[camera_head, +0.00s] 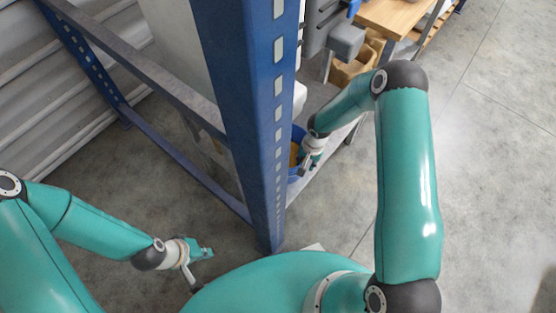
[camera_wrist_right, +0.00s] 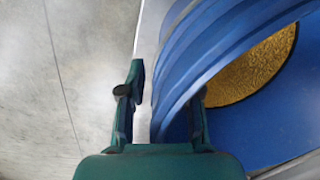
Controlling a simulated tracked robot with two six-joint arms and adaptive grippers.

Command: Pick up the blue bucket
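The blue bucket (camera_head: 296,178) is partly hidden behind the blue upright in the head view. It fills the right side of the right wrist view (camera_wrist_right: 215,45), with golden grainy material inside. My right gripper (camera_head: 305,166) is at the bucket's near side. In the right wrist view the fingers of my right gripper (camera_wrist_right: 165,105) are apart, with the bucket's ridged wall between them. The left finger is outside the wall with a gap; the right finger is over the bucket's inside. My left gripper (camera_head: 203,252) hangs over the floor at the lower left, away from the bucket; its finger gap is unclear.
A blue perforated upright (camera_head: 249,110) stands close to my right gripper, with a grey beam (camera_head: 150,70) running left from it. A wooden-topped table (camera_head: 395,14) and brown boxes (camera_head: 352,68) are at the back. The concrete floor (camera_head: 490,150) at right is clear.

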